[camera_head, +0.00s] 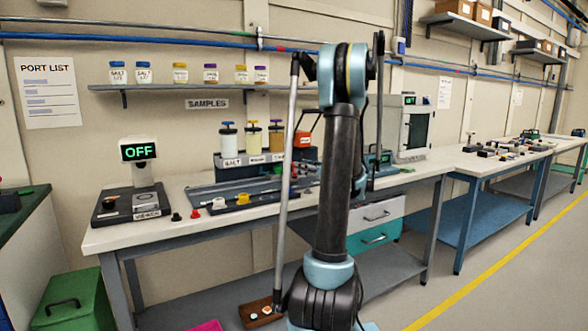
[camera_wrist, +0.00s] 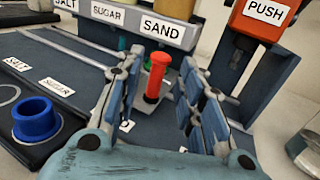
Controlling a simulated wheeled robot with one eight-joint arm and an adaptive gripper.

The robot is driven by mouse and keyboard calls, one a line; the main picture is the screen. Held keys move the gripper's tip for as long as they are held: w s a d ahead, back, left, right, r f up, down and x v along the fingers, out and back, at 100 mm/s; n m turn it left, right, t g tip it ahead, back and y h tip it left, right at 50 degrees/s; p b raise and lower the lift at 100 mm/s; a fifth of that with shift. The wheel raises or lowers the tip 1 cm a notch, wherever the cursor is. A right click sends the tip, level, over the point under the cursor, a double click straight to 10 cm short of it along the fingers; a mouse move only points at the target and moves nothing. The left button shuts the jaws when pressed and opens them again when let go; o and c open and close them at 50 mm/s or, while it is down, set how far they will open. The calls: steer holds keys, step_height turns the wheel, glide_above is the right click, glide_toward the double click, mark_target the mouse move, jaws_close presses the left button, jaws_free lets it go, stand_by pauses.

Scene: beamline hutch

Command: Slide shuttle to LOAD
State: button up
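A red upright handle (camera_wrist: 157,78) with a round top stands between my fingers in the wrist view; it looks like the shuttle's grip. My gripper (camera_wrist: 162,66) is open around it, one finger on each side, with a visible gap at least on the right. The dark slide bed (camera_wrist: 150,136) lies under it. A LOAD label cannot be read in either view. In the head view the dispenser station (camera_head: 222,192) stands on the bench, and my arm hides its right part and my gripper.
An orange PUSH block (camera_wrist: 262,17) stands close on the right, on a dark upright. A blue cup (camera_wrist: 36,118) is at left.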

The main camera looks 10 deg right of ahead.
steer(key=shift+x, duration=2.6)
jaws_close()
